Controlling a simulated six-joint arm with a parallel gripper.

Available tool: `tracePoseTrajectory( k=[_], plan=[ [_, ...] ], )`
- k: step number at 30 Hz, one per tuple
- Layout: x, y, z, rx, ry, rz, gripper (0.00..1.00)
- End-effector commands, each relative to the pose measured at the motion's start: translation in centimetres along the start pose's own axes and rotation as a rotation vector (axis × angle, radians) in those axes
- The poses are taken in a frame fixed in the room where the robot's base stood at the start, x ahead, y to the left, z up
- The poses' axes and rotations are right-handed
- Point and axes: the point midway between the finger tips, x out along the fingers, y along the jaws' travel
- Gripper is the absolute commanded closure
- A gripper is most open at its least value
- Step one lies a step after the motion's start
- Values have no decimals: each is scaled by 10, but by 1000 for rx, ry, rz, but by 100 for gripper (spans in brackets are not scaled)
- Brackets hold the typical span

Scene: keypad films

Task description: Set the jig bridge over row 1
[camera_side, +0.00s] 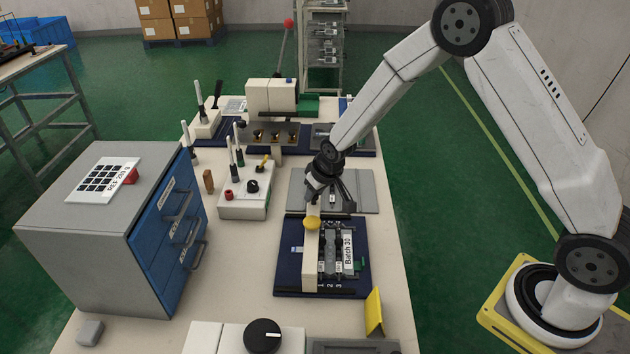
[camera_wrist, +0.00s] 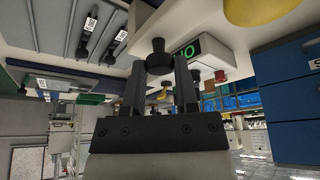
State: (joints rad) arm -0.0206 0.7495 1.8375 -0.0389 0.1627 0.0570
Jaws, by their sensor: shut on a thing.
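The jig bridge appears to be the long cream bar (camera_side: 309,265) with a yellow knob (camera_side: 312,223), running along the left side of the numbered rows in the side view. My gripper (camera_side: 312,196) is at the bar's far end. In the wrist view my gripper (camera_wrist: 160,72) is shut on a black knob (camera_wrist: 158,56), apparently the bridge's handle. The row tray (camera_side: 360,230) is dark blue, with rows marked 1, 2 and 3 and a "Batch 30" label (camera_side: 348,250). The bar appears just left of row 1; I cannot tell whether it touches the tray.
A grey plate (camera_side: 365,190) lies behind the tray, and a yellow wedge (camera_side: 374,312) stands at its front right. A white control box (camera_side: 245,200) is at the left. A grey cabinet with blue drawers (camera_side: 165,235) stands further left. A dial box (camera_side: 235,340) is in front.

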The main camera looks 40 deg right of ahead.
Motion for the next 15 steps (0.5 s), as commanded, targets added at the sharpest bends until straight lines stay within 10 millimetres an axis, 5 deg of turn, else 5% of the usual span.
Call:
tracePoseTrajectory(
  k=[15],
  plan=[
    [-7, 16, 15, 0, 2, 1, 100]
  ],
)
